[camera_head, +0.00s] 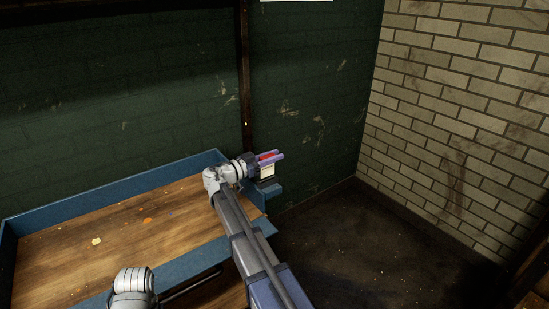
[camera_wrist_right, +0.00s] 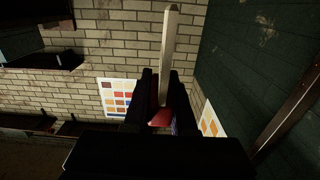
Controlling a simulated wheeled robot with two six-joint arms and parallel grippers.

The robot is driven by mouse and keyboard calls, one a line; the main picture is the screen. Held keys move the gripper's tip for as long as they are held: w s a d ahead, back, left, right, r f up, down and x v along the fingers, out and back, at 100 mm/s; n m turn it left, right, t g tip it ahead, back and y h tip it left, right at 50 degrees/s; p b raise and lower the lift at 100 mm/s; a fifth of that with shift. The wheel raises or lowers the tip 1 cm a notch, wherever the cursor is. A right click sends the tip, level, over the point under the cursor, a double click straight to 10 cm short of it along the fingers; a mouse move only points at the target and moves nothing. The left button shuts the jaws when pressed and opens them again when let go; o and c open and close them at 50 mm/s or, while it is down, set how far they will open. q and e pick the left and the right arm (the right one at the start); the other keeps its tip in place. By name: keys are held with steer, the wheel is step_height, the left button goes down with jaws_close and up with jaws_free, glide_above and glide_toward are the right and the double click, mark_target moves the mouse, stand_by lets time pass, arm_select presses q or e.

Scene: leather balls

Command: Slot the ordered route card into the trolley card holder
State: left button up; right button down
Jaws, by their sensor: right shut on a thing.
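My right gripper (camera_head: 269,158) is shut on a card (camera_head: 267,171) with a cream face and a red part, just beyond the right end of the blue trolley (camera_head: 105,193). In the right wrist view, my dark fingers (camera_wrist_right: 161,88) pinch the card, seen nearly edge-on as a pale upright strip (camera_wrist_right: 168,50) with red near its base. A small blue ledge (camera_head: 270,189) shows below the gripper at the trolley's right end; I cannot tell if it is the card holder. The card appears apart from it. My left gripper is not in view.
The trolley has a wooden deck (camera_head: 130,225) with small scattered scraps. A dark green wall (camera_head: 120,95) and a pale brick wall (camera_head: 450,130) stand behind. Two posters (camera_wrist_right: 115,97) (camera_wrist_right: 209,122) show in the wrist view. The floor (camera_head: 350,240) at right is clear.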

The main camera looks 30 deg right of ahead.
steer(key=shift+w+f+b, duration=0.1)
steer(key=shift+f+b, duration=1.55)
steer(key=shift+f, duration=0.1)
stand_by(1.6)
steer(key=c, duration=0.7)
jaws_free()
steer(key=shift+o, duration=0.2)
steer(key=a, duration=0.7)
steer(key=shift+s+a, duration=0.35)
steer(key=shift+a, duration=0.05)
